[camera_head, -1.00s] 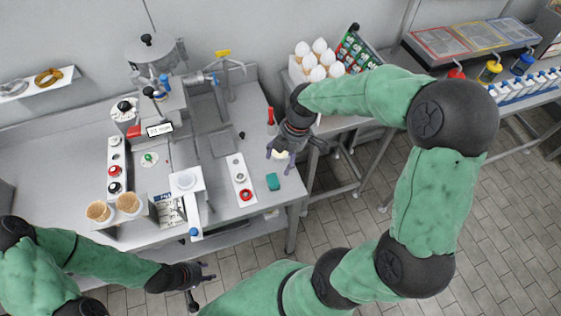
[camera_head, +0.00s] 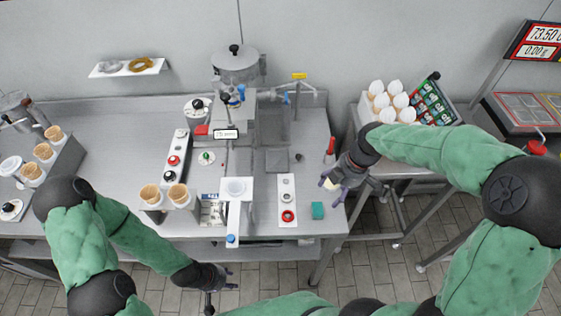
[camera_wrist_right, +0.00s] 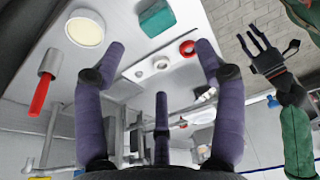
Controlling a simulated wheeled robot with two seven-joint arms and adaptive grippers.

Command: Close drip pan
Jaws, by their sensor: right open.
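A long white piece with a blue knob (camera_head: 231,226) sticks out at the counter's front edge, below the machine, in the head view. It may be the drip pan; I cannot tell for certain. My left gripper (camera_head: 224,277) is open and empty, in front of the counter, apart from the blue knob. It also shows in the right wrist view (camera_wrist_right: 265,48) with its fingers spread. My right gripper (camera_head: 335,186) is open over the counter's right end. In the right wrist view its fingers (camera_wrist_right: 160,62) are spread with nothing held; a round cream dish (camera_wrist_right: 85,28) lies nearby.
A teal block (camera_head: 318,210), a white strip with round parts (camera_head: 287,183) and a red-handled tool (camera_head: 330,148) are near my right gripper. Cones in a holder (camera_head: 162,200) stand left of the white piece. Free floor lies in front of the counter.

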